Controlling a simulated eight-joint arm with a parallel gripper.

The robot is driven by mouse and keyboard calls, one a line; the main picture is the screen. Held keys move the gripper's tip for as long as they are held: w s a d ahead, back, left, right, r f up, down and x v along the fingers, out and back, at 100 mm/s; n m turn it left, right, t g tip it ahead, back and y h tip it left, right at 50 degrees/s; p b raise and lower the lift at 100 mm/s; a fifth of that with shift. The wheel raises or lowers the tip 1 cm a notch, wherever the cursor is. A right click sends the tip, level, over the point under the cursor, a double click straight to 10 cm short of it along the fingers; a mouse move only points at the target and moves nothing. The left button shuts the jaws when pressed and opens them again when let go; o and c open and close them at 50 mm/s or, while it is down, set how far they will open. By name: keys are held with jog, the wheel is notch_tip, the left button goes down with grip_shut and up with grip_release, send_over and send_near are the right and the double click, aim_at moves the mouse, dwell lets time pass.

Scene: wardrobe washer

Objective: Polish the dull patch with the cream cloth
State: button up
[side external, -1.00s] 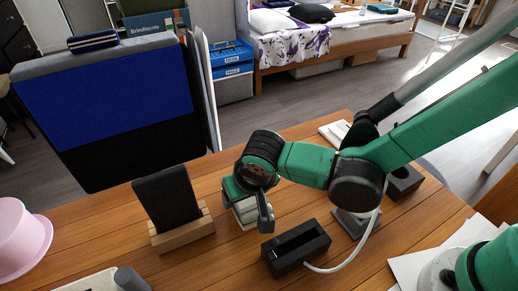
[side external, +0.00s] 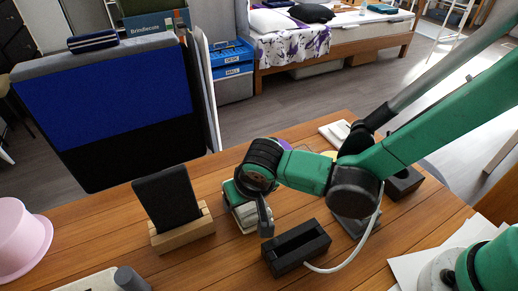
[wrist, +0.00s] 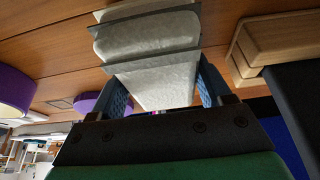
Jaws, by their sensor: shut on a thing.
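The cream cloth (wrist: 148,50) is a pale folded pad, held between the two blue fingers of my gripper (wrist: 160,95) in the wrist view. In the side external view my gripper (side external: 248,206) is low over the wooden table, shut on the cloth (side external: 246,217). The cloth's lower edge is close to the tabletop; I cannot tell whether it touches. I cannot make out the dull patch for certain; a faint square outline (wrist: 60,103) shows on the wood in the wrist view.
A dark tablet on a wooden stand (side external: 183,237) is left of my gripper. A black box (side external: 297,249) with a white cable is to its right and nearer. A pink hat-like object (side external: 20,235) is far left. Purple round objects (wrist: 14,90) show in the wrist view.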

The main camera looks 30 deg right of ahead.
jog(key=shift+a, duration=0.8)
jog(key=shift+d, duration=0.1)
jog(key=shift+d, duration=0.7)
jog(key=shift+a, duration=0.8)
jog(key=shift+d, duration=0.8)
jog(key=shift+a, duration=0.8)
